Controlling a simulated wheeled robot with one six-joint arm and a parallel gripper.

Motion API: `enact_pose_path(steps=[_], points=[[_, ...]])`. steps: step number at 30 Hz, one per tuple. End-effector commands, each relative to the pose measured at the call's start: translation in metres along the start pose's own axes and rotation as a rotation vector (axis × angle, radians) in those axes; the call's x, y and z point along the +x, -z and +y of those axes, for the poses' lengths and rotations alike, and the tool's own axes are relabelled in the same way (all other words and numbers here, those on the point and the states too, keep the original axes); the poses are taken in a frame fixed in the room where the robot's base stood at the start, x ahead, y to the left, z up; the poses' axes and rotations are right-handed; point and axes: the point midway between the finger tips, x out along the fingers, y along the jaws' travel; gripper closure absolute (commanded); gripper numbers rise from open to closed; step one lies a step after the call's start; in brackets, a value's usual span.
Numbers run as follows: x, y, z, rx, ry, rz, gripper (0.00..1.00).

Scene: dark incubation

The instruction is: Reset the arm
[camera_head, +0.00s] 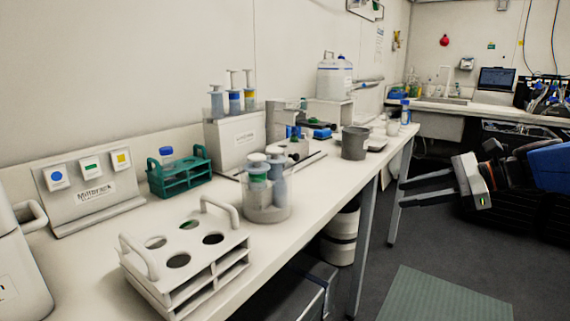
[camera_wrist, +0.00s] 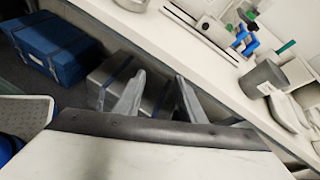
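My gripper (camera_head: 425,188) is at the right in the head view, out over the floor and clear of the bench's right edge. Its two fingers are spread apart, with nothing seen between them. In the wrist view the two fingers (camera_wrist: 155,95) also stand apart with an empty gap, and the bench edge and a grey box lie beyond them. My blue and black arm reaches in from the right edge of the head view.
The long bench (camera_head: 290,235) carries a white tube rack (camera_head: 185,262), a green rack (camera_head: 180,176), a clear round holder (camera_head: 267,206) and a grey beaker (camera_head: 355,143). A blue box (camera_wrist: 52,45) is on the floor. A green mat (camera_head: 445,296) lies on open floor.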

Motion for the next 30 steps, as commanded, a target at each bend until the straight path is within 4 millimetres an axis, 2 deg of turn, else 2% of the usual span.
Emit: enact_pose_path(steps=[1, 6, 10, 15, 18, 22, 27, 30], points=[[0.012, 0.000, 0.023, -0.071, -0.040, 0.050, 0.64], [0.037, 0.020, 0.100, -0.370, -0.195, 0.242, 0.64], [0.042, 0.042, 0.152, -0.624, -0.324, 0.371, 0.64], [0.034, 0.073, 0.204, -0.985, -0.498, 0.514, 0.64], [0.025, 0.091, 0.227, -1.204, -0.603, 0.585, 0.64], [0.012, 0.110, 0.245, -1.462, -0.728, 0.656, 0.64], [0.002, 0.124, 0.254, -1.681, -0.832, 0.710, 0.64], [-0.001, 0.128, 0.255, -1.736, -0.859, 0.724, 0.64]])
